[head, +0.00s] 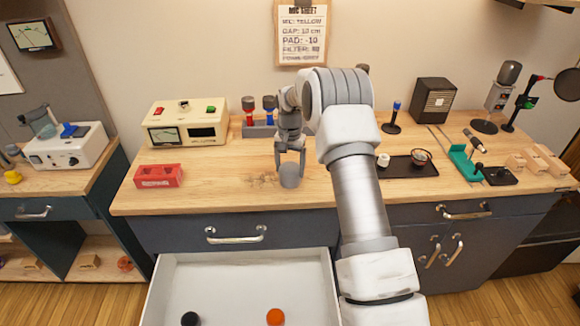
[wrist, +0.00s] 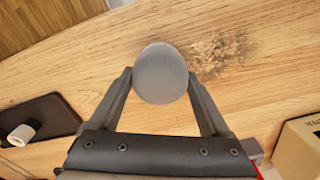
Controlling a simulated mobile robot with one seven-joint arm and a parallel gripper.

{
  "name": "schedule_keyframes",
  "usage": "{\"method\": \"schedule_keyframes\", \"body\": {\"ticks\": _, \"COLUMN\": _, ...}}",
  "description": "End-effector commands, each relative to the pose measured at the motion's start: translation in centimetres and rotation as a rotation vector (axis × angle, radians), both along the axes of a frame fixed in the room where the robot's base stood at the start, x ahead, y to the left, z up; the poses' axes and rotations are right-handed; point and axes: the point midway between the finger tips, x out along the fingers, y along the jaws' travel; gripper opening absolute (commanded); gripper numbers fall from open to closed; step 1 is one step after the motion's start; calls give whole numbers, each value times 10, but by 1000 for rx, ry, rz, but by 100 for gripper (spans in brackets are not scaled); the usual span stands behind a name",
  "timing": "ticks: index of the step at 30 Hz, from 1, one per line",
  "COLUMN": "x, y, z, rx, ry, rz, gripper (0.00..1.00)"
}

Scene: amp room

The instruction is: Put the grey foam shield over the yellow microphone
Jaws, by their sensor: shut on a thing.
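The grey foam shield (head: 290,177) is a rounded grey piece low over the middle of the wooden bench near its front edge. My gripper (head: 290,160) points down and is shut on it. In the wrist view the shield (wrist: 161,73) sits between the two fingertips of my gripper (wrist: 160,88). I cannot tell whether the shield touches the wood. I do not make out a yellow microphone; my arm hides part of the bench back. A microphone with a red band (head: 248,105) and one with a blue band (head: 269,105) stand in a rack.
A cream meter box (head: 187,122) and red block (head: 158,176) stand left. To the right are a dark tray (head: 400,168), a green holder (head: 462,160) and a black speaker box (head: 433,98). An open white drawer (head: 240,290) juts out below. A small yellow object (head: 13,177) lies far left.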

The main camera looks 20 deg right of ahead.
Motion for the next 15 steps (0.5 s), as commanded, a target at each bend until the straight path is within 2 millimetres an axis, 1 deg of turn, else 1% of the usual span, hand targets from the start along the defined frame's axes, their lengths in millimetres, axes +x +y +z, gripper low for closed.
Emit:
{"method": "schedule_keyframes", "body": {"ticks": 6, "x": 0, "y": 0, "z": -4, "rx": 0, "ry": 0, "rz": 0, "gripper": 30}}
{"method": "schedule_keyframes", "body": {"ticks": 7, "x": 0, "y": 0, "z": -4, "rx": 0, "ry": 0, "rz": 0, "gripper": 82}}
{"method": "schedule_keyframes", "body": {"ticks": 10, "x": 0, "y": 0, "z": -3, "rx": 0, "ry": 0, "rz": 0, "gripper": 100}}
{"method": "schedule_keyframes", "body": {"ticks": 15, "x": 0, "y": 0, "z": -3, "rx": 0, "ry": 0, "rz": 0, "gripper": 100}}
